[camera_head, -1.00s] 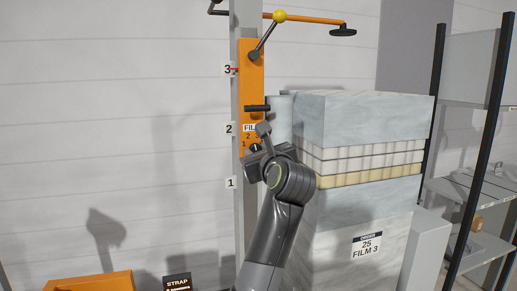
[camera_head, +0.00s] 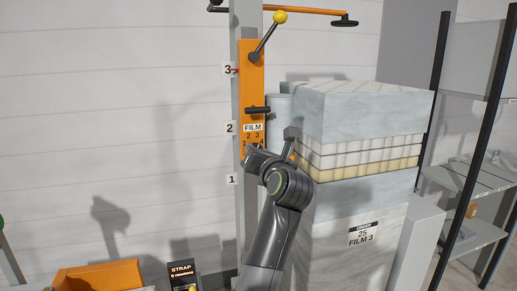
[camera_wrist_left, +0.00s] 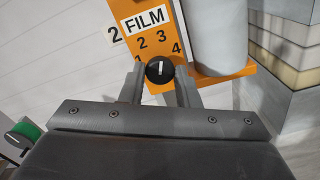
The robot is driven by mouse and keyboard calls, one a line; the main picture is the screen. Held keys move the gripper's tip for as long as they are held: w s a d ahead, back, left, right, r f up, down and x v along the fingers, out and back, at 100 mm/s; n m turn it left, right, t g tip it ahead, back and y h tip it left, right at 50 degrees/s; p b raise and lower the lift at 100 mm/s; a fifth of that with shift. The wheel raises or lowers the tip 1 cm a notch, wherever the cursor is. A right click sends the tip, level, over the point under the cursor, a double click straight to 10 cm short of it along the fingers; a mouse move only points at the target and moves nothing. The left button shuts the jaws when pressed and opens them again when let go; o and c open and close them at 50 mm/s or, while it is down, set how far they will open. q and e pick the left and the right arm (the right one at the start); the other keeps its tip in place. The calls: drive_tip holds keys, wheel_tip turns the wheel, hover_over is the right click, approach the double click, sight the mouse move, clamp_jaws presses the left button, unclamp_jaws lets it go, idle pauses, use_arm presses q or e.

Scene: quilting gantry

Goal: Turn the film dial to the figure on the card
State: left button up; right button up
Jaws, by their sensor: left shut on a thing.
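The film dial (camera_wrist_left: 159,70) is a small black knob with a white pointer line on an orange panel (camera_wrist_left: 135,15) marked FILM, with figures 1 to 4 in an arc above it. My left gripper (camera_wrist_left: 160,80) is shut on the dial, one finger on each side. The pointer line stands nearly upright in the left wrist view, roughly toward the 3. In the head view my left gripper (camera_head: 252,150) covers the dial on the orange panel (camera_head: 251,80). The card (camera_head: 363,236) on the wrapped stack reads 25, FILM 3. My right gripper is not in view.
A lever with a yellow ball (camera_head: 280,17) and an orange arm (camera_head: 310,11) are above the panel. The stack of wrapped blocks (camera_head: 360,110) stands close right of my left arm. An orange bin (camera_head: 95,279) and a STRAP box (camera_head: 181,272) are low left.

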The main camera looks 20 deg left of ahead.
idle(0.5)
use_arm(q)
drive_tip(key=o, duration=1)
drive_tip(key=shift+c, duration=0.2)
drive_tip(key=shift+d, duration=0.1)
drive_tip(key=b+v, duration=1.7)
drive_tip(key=b, duration=0.1)
drive_tip(key=shift+s+d, duration=0.1)
drive_tip(key=shift+s, duration=0.05)
